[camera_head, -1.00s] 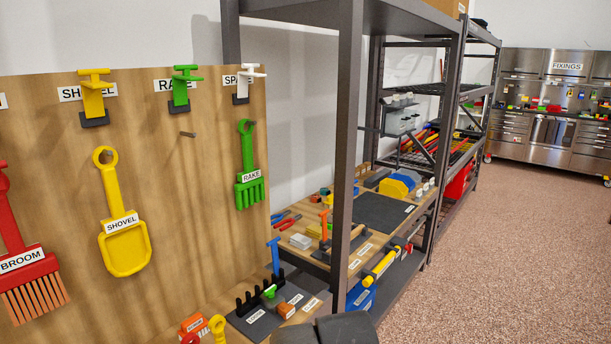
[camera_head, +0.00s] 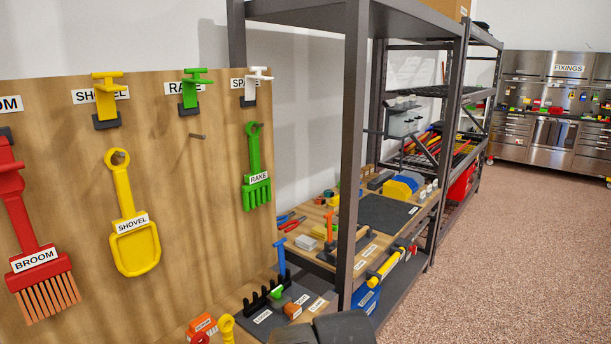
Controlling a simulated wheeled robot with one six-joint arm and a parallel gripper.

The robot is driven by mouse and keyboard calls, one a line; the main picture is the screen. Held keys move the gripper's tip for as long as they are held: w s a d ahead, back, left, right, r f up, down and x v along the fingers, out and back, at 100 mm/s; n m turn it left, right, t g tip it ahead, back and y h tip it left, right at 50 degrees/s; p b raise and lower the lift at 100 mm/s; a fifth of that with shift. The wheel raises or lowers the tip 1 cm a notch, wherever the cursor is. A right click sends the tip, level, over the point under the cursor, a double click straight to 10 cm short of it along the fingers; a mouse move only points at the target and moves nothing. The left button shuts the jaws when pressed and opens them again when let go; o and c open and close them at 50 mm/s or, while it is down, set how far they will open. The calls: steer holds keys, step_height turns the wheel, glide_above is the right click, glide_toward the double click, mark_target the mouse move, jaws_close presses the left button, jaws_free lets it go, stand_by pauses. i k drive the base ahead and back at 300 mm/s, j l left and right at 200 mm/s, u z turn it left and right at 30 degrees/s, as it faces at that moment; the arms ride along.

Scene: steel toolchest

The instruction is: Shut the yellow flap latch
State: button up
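The yellow flap latch (camera_head: 106,98) is at the upper left of the head view, on the wooden board, over part of the SHOVEL label. It has a T-shaped handle at its top and a dark block (camera_head: 107,121) at its foot. The flap stands up from that block; I cannot tell how far it is from the board. My gripper is not in view. A dark rounded part of my own body shows at the bottom edge, well away from the latch.
A green latch (camera_head: 190,90) and a white latch (camera_head: 251,86) sit to the right. Below hang a yellow shovel (camera_head: 134,242), green rake (camera_head: 256,190) and red broom (camera_head: 38,260). A bare peg (camera_head: 197,136) sticks out. A shelf post (camera_head: 353,150) stands right; open floor lies beyond.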

mark_target(104, 94)
steer(key=u, duration=1.25)
